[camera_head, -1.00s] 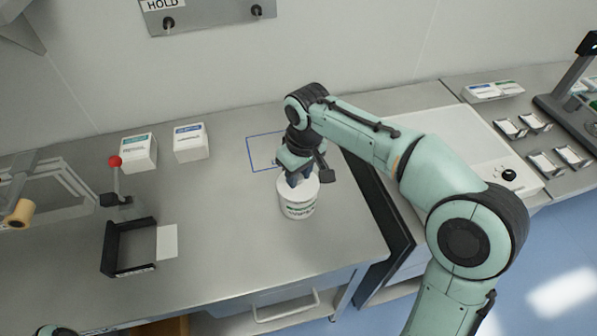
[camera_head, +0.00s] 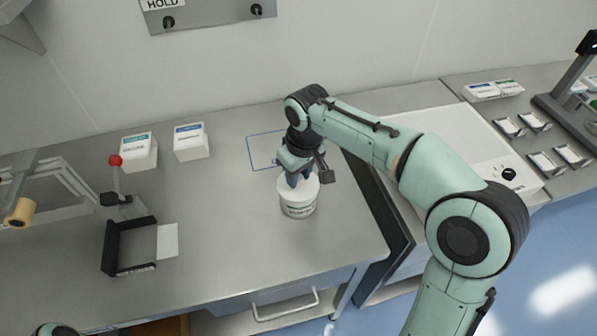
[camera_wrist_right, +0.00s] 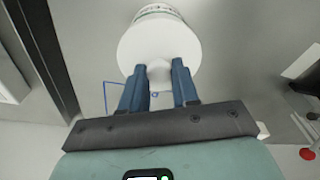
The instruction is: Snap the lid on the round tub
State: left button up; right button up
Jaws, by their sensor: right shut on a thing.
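The round white tub (camera_head: 298,205) stands upright on the steel bench, with a printed label on its side. The white lid (camera_head: 311,186) is at the top of the tub; I cannot tell whether it is fully seated. In the right wrist view the lid (camera_wrist_right: 150,42) shows as a pale disc with a small knob, and the labelled side of the tub shows beyond it. My right gripper (camera_head: 298,180) points down over the tub and is shut on the knob of the lid. Its blue fingers (camera_wrist_right: 158,75) stand either side of the knob. My left gripper is not in view.
A blue outlined rectangle (camera_head: 249,155) is marked behind the tub. Two white boxes (camera_head: 139,152) (camera_head: 190,142) stand at the back left. A black bracket (camera_head: 110,247) and a red-knobbed lever (camera_head: 115,161) are at the left.

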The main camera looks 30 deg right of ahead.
dwell(0.3)
jog(key=o, duration=1.6)
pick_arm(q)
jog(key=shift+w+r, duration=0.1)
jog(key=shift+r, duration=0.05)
pick_arm(e)
jog(key=shift+r, duration=0.15)
jog(key=shift+r+p, duration=1.55)
jog(key=shift+r, duration=0.45)
jog(key=shift+r+p, duration=0.85)
jog(key=shift+r, duration=0.5)
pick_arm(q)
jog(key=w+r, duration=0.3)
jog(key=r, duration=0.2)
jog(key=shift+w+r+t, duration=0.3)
pick_arm(e)
grip_shut()
